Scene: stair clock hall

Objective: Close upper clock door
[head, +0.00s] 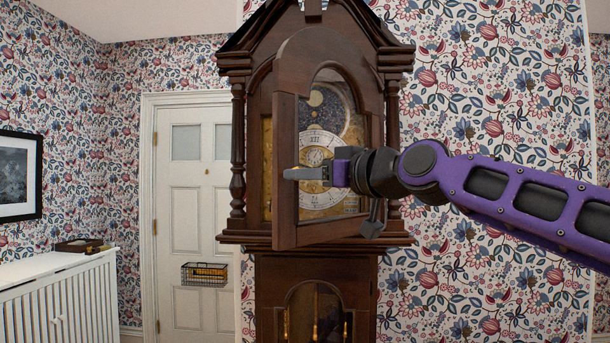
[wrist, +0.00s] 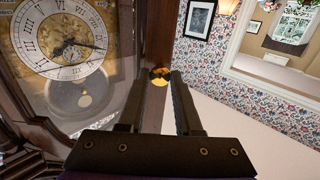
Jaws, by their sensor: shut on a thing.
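The upper clock door (head: 284,215) is a dark wooden arched frame with glass. In the head view it stands open, swung out from the clock case (head: 258,100), with its free edge at the left and nearer to me. The clock dial (head: 318,140) shows through the glass. My gripper (head: 292,173) is at the door's free-edge side, at mid height. In the wrist view a round brass knob (wrist: 160,76) sits between the fingertips of my gripper (wrist: 158,82), which is shut on it. The knob is hidden in the head view.
A white door (head: 190,220) with a wire basket (head: 204,273) stands behind at the left. A white radiator cover (head: 65,300) is at the lower left, bearing a small dark box (head: 79,245). A framed picture (head: 18,175) hangs above it.

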